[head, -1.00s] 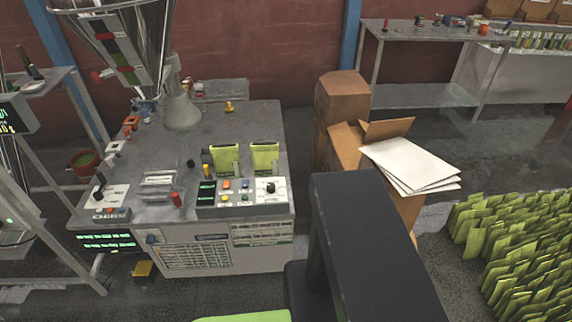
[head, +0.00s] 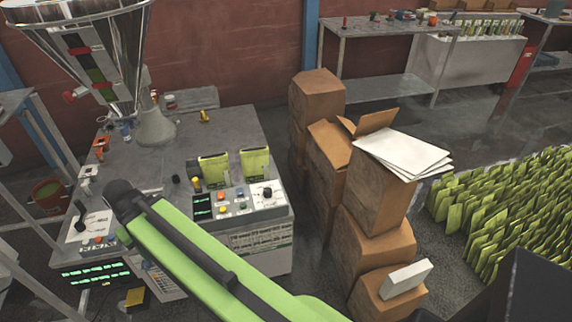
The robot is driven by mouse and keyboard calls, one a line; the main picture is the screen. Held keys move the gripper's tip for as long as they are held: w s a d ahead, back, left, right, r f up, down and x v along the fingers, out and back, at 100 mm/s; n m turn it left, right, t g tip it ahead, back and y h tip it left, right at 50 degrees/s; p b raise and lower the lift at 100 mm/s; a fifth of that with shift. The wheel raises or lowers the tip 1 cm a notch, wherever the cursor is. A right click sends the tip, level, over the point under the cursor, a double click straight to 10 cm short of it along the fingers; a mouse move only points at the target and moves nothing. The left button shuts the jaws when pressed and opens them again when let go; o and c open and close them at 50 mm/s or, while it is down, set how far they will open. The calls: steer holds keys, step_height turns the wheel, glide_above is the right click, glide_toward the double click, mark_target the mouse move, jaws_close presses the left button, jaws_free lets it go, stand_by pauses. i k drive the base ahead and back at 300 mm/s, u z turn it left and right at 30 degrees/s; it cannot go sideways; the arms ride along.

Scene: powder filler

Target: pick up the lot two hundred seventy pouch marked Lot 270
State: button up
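Two green pouches stand upright side by side on the filler's worktop, behind the control box: a left pouch (head: 213,171) and a right pouch (head: 254,162). Their markings are too small to read, so I cannot tell which one is Lot 270. My green arm reaches from the bottom middle up to the left, in front of the machine, and its dark end lies left of the pouches. No gripper fingers show in this view.
The control box (head: 240,202) with buttons sits in front of the pouches. A steel hopper (head: 85,40) rises at the left. Stacked cardboard boxes (head: 375,250) with white sheets (head: 405,153) stand to the right. Many green pouches (head: 500,205) cover the floor at far right.

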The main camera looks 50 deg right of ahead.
mark_target(255, 161)
steer(key=u, duration=0.05)
steer(key=i, duration=1)
steer(key=z, duration=0.1)
